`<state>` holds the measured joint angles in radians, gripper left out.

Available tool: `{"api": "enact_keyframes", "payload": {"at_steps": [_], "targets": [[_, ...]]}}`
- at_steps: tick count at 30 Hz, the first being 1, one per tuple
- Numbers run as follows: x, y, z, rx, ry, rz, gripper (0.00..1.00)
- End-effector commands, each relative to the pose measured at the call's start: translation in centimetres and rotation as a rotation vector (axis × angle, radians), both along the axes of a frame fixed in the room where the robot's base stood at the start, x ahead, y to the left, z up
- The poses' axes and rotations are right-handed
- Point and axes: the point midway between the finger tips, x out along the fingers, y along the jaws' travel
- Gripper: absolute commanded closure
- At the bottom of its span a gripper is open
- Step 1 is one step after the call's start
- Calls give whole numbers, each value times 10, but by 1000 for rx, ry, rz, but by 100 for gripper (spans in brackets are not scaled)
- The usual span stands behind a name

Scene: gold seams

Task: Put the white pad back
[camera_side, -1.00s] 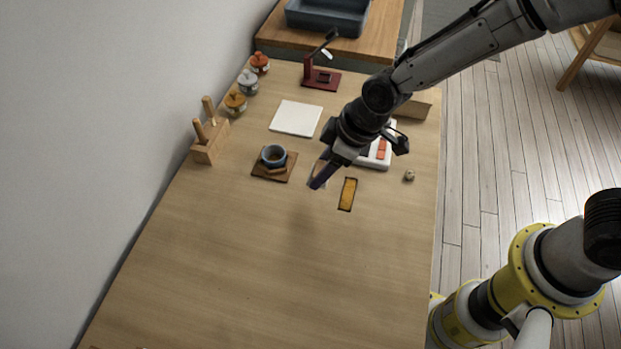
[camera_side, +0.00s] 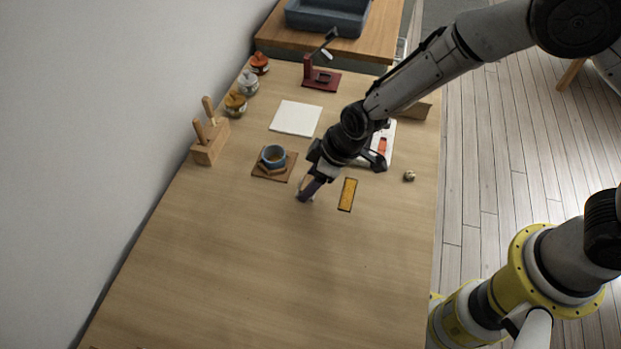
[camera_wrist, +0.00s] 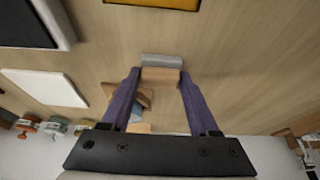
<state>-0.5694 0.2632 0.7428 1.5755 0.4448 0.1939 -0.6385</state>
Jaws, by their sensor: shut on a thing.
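My gripper (camera_side: 307,192) has purple fingers and is over the middle of the table, left of the gold-filled slab (camera_side: 347,195). In the wrist view my gripper (camera_wrist: 160,80) is shut on a small block (camera_wrist: 161,62), tan with a pale grey-white end, which may be the white pad. The side view mostly hides this block behind the fingers. A flat white square (camera_side: 296,118) lies on the table farther back; it also shows in the wrist view (camera_wrist: 45,86). A white tray (camera_side: 388,150) with a red piece is partly hidden behind my wrist.
A blue cup (camera_side: 273,155) stands on a brown board (camera_side: 290,171) left of my gripper. A wooden holder with upright handles (camera_side: 209,146) and several small jars (camera_side: 236,103) line the left edge. A small round object (camera_side: 409,175) is at right. The front table is clear.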

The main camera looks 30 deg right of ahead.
Motion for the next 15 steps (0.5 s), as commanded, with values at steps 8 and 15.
{"api": "enact_keyframes", "payload": {"at_steps": [8, 15], "targets": [[0, 0, -1, 0, 0, -1, 9], [0, 0, 0, 0, 0, 0, 9]]}}
